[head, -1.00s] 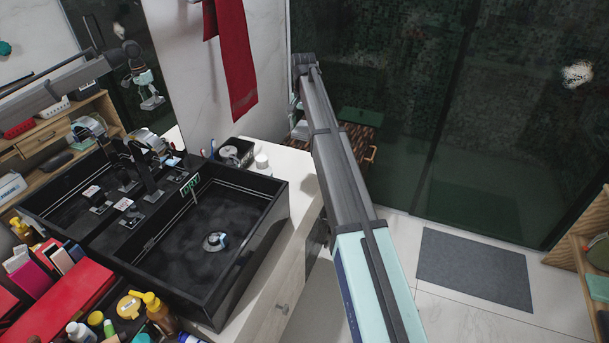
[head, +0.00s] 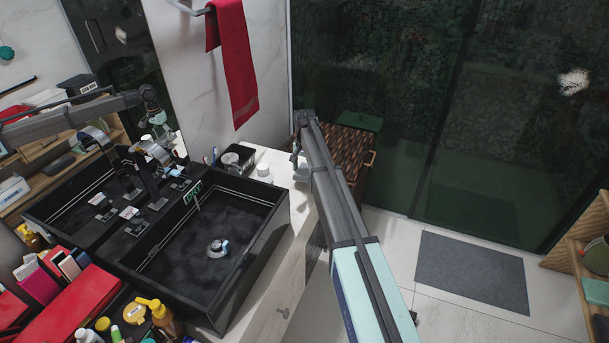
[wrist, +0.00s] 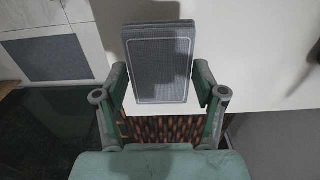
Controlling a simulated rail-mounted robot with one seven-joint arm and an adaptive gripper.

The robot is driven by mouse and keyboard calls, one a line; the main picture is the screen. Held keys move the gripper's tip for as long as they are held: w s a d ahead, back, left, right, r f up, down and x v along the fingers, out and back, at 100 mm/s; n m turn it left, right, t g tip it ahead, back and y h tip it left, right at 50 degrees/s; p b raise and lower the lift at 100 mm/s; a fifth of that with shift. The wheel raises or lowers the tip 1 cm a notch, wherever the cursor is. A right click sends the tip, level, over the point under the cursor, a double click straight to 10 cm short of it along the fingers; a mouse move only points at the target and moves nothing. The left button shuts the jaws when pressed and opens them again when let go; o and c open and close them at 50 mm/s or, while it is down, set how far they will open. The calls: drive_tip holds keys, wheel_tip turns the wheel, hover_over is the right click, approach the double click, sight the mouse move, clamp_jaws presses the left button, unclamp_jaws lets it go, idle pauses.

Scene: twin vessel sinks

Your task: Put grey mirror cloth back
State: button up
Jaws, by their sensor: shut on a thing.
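The grey mirror cloth (wrist: 160,65) is a flat folded pad with a pale stitched border. In the wrist view it stands between the fingers of my gripper (wrist: 160,82), which is shut on its two sides. A pale surface lies behind the cloth, with a shadow to its right; I cannot tell whether they touch. In the head view my arm runs toward the far end of the white counter (head: 272,160), and the cloth cannot be made out there.
A black sink (head: 245,270) fills much of the counter, with a dark box (head: 238,160) and white jar (head: 263,171) behind it. A red towel (head: 235,70) hangs above. A woven hamper (head: 350,150) stands beyond the counter. Bottles and a red box (head: 60,315) crowd the front left.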

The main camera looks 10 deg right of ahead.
sight(304, 170)
drive_tip(key=shift+f+p, duration=0.45)
drive_tip(key=shift+f, duration=1.45)
drive_tip(key=shift+f, duration=0.15)
drive_tip(key=o, duration=1.1)
wheel_tip(304, 170, up, 12)
drive_tip(key=b, duration=0.3)
drive_tip(key=shift+r, duration=0.2)
drive_tip(key=shift+f, duration=0.1)
